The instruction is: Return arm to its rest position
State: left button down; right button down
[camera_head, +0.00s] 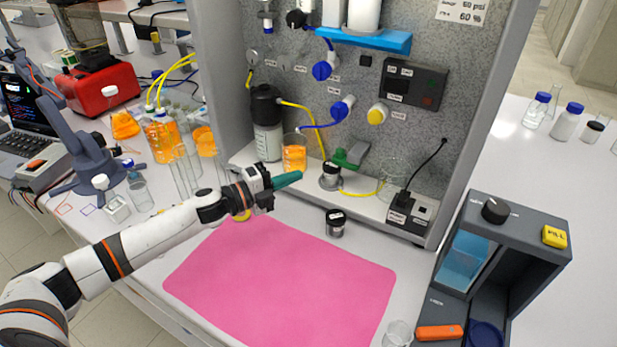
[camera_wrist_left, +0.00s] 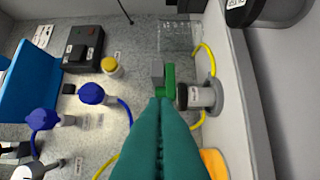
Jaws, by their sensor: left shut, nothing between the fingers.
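My left arm comes in from the left in the head view. Its gripper (camera_head: 287,180) has teal fingers that are shut and empty. They point right, in front of the rig's base shelf, below the beaker of orange liquid (camera_head: 294,153). In the left wrist view the closed teal fingers (camera_wrist_left: 160,115) point at the green handle (camera_wrist_left: 167,78). I cannot tell whether they touch it. The green handle (camera_head: 350,157) also shows in the head view, up and right of the fingers, with a visible gap. My right gripper is in neither view.
The grey rig panel (camera_head: 300,95) with blue and yellow valves stands behind. A pink mat (camera_head: 280,285) lies clear in front. A black-capped jar (camera_head: 335,223) stands behind it. Tall glass tubes (camera_head: 185,170) stand close to my arm. A grey filling unit (camera_head: 512,235) is at right.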

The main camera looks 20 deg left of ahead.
pick_arm(q)
jog(key=shift+v, duration=0.95)
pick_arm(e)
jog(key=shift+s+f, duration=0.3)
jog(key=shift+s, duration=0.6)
pick_arm(q)
jog(key=shift+s+d+r, duration=0.1)
jog(key=shift+r, duration=0.05)
